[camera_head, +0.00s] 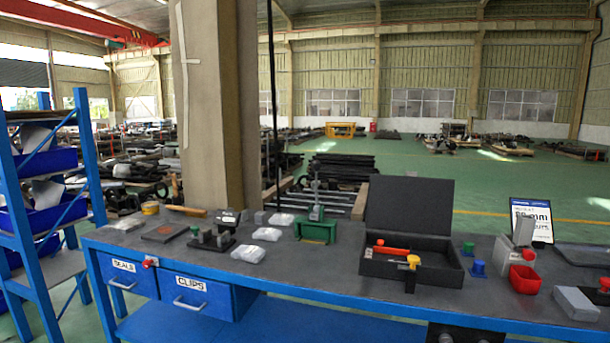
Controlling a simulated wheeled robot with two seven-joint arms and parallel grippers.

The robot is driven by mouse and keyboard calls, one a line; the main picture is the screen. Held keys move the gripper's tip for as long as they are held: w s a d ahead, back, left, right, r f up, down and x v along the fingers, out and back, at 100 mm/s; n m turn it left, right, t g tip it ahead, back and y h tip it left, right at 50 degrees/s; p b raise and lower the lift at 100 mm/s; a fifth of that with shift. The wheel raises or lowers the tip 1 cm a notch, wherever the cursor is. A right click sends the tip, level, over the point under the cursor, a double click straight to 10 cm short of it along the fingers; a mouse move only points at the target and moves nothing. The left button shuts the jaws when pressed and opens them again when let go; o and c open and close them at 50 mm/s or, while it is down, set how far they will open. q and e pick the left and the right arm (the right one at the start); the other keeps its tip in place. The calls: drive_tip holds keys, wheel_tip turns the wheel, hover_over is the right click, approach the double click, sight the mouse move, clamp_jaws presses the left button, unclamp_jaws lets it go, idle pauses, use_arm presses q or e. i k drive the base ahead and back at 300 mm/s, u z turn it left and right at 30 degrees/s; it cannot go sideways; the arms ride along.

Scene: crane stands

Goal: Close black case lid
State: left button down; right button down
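The black case (385,266) stands on the grey top of the blue workbench, right of the middle. Its black lid (410,204) is open, standing up at the back and leaning slightly backward. Inside the case lies a red-handled tool (392,250). A yellow-headed tool (413,262) with a dark lower part shows at the front of the case; I cannot tell whether it is inside or in front of the wall. Neither of my grippers is in view.
A green block-like fixture (317,230) stands left of the case. Blue pieces (478,268), a red bin (524,279) and a grey block (576,303) are to its right. Clear plastic bags (248,254) lie farther left. The bench front before the case is mostly clear.

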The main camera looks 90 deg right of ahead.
sight(410, 203)
drive_tip(key=z, duration=0.05)
drive_tip(key=i, duration=0.3)
drive_tip(key=z, duration=3.75)
